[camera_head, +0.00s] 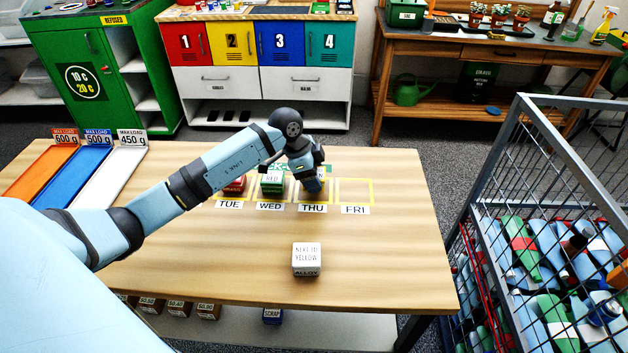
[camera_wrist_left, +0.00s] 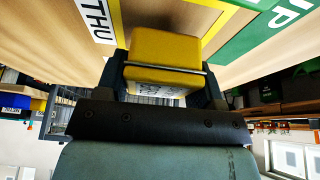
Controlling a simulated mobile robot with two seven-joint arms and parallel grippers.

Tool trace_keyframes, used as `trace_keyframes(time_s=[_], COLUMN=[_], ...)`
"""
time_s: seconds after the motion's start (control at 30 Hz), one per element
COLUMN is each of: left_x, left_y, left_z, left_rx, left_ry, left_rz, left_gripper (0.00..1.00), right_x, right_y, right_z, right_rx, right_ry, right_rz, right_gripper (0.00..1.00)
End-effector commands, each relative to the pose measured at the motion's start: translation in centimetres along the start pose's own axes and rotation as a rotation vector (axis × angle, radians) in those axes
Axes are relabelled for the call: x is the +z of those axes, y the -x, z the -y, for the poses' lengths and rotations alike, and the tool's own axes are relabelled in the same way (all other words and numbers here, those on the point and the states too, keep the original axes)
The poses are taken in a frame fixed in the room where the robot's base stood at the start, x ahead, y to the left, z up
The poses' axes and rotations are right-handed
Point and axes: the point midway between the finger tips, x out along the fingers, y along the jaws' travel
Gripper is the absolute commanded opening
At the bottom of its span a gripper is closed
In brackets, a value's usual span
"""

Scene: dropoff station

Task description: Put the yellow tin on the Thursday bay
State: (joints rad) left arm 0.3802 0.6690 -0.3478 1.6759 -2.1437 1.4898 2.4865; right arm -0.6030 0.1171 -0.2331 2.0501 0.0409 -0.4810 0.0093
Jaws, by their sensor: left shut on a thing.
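In the left wrist view the yellow tin (camera_wrist_left: 165,47) sits between the fingers of my left gripper (camera_wrist_left: 165,70), which is shut on it. In the head view the gripper (camera_head: 314,186) is over the Thursday bay, a yellow outline (camera_head: 298,200) behind the THU label (camera_head: 312,209). The THU label (camera_wrist_left: 98,20) also shows beside the tin in the wrist view. The tin is mostly hidden by the gripper in the head view. I cannot tell whether it touches the table. My right gripper is not in view.
A red tin (camera_head: 235,184) stands in the TUE bay and a green tin (camera_head: 272,187) in the WED bay. The FRI bay (camera_head: 354,191) is empty. A white-topped tin (camera_head: 306,256) with writing stands nearer the front. A wire cage (camera_head: 500,180) stands at the right.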

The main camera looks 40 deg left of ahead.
Motion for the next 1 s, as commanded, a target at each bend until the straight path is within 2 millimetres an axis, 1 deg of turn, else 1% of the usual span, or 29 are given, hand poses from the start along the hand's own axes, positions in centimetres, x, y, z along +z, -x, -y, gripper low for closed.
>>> trace_keyframes(time_s=[0.03, 0.1, 0.4, 0.43, 0.53, 0.83, 0.93, 1.0], left_x=[0.4, 0.6, 0.6, 0.7, 0.6, 0.6, 0.6, 0.6], left_y=[-0.8, -1.3, -1.5, -1.5, -1.5, -1.4, -0.5, 0.5], left_z=[0.0, 0.0, 0.0, 0.0, 0.0, 0.0, 0.1, 0.1], left_rx=[0.002, 0.000, 0.000, 0.000, 0.000, 0.000, -0.002, -0.002], left_ry=[0.001, 0.000, -0.001, -0.001, -0.001, -0.001, -0.001, -0.001], left_rz=[0.000, 0.000, 0.000, 0.001, 0.001, 0.000, 0.000, 0.001], left_gripper=[0.34, 0.34, 0.34, 0.64, 0.87, 0.87, 0.87, 0.87], right_x=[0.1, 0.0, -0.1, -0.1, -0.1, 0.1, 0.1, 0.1], right_y=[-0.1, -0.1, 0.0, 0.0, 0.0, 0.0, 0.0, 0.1], right_z=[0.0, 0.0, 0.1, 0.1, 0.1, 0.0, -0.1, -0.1], right_rx=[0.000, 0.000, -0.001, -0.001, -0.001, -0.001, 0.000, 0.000], right_ry=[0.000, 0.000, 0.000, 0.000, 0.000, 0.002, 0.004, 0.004], right_rz=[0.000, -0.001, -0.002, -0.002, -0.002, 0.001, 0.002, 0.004], right_gripper=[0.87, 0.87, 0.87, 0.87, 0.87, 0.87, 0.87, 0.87])
